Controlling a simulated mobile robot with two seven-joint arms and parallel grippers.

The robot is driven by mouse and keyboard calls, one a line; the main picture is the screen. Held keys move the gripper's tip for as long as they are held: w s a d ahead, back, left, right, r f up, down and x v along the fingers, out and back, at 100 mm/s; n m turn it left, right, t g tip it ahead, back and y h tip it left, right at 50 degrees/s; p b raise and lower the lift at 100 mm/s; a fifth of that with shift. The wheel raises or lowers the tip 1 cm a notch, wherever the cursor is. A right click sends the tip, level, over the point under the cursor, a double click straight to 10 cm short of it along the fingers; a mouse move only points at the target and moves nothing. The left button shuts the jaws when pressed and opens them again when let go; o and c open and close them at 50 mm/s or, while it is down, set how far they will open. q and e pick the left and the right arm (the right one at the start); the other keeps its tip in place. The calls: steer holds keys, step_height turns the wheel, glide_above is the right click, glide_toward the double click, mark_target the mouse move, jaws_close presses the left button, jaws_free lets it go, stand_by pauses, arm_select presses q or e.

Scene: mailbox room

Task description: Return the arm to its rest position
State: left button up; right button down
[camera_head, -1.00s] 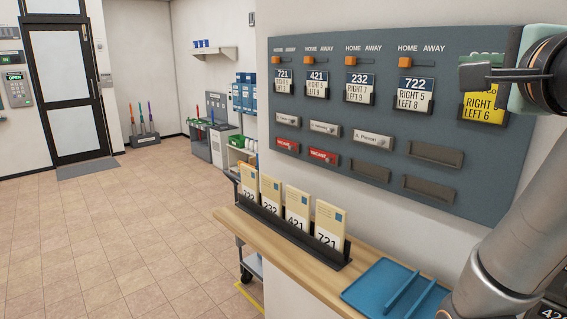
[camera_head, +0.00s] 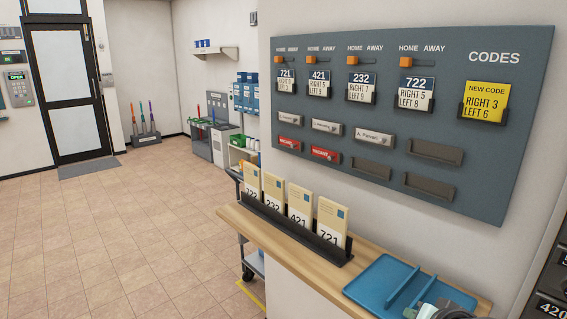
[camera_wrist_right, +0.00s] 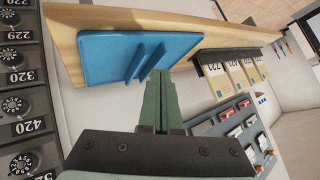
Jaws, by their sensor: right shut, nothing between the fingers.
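My right gripper (camera_wrist_right: 160,78) shows in the right wrist view as two green fingers pressed together with nothing between them. In that view its tips overlap the edge of the blue tray (camera_wrist_right: 105,50); I cannot tell how far apart they are. In the head view only a small part of my right arm shows at the bottom edge, in front of the blue tray (camera_head: 376,283). My left gripper is in neither view.
A wooden shelf (camera_head: 285,240) carries the tray and a black holder (camera_head: 290,232) with several numbered envelopes. Above is a grey board (camera_head: 490,130) with code cards and a yellow card (camera_head: 487,102). Dial lockers (camera_wrist_right: 28,88) stand beside the shelf. The tiled floor at left is clear.

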steer(key=s+a+f+n+g, duration=0.1)
steer(key=s+f+n+g, duration=0.3)
steer(key=s+f, duration=0.7)
steer(key=s+a+f+n+g, duration=0.1)
steer(key=s+f+n+g, duration=0.3)
steer(key=s+f, duration=0.7)
steer(key=w+a+f+n+t+y+p, duration=0.1)
steer(key=w+a+f+t+y, duration=0.2)
steer(key=f+t, duration=0.4)
steer(key=shift+a+f, duration=0.4)
steer(key=shift+a, duration=0.45)
steer(key=shift+d, duration=0.1)
